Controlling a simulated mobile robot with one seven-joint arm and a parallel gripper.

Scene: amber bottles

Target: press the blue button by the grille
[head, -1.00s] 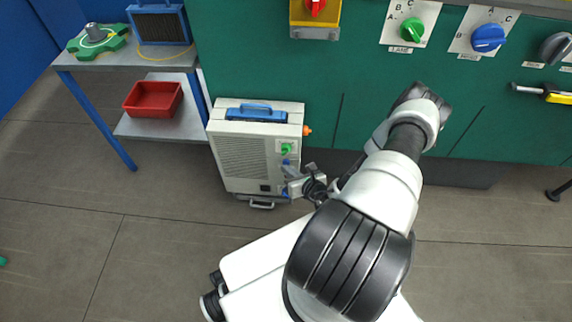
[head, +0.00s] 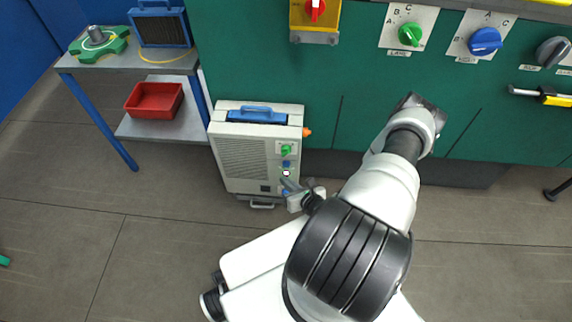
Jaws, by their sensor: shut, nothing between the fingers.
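A pale box with a grille (head: 243,158) stands on the floor against the green cabinet. On its front, right of the grille, is a small blue button (head: 287,164), below a green knob (head: 286,150). A small whitish round part (head: 286,173) sits just under the blue button. My gripper (head: 286,184) is shut and empty, in front of the box's lower right front, just below these controls. It appears apart from the blue button. A bit of blue shows near the fingers, too small to identify. Whether the button is pushed in cannot be told.
The box has a blue top handle (head: 256,115) and an orange part (head: 307,132) on its right side. A table (head: 90,62) with a red bin (head: 154,100) on its lower shelf stands left. Switches line the green cabinet (head: 362,90) above.

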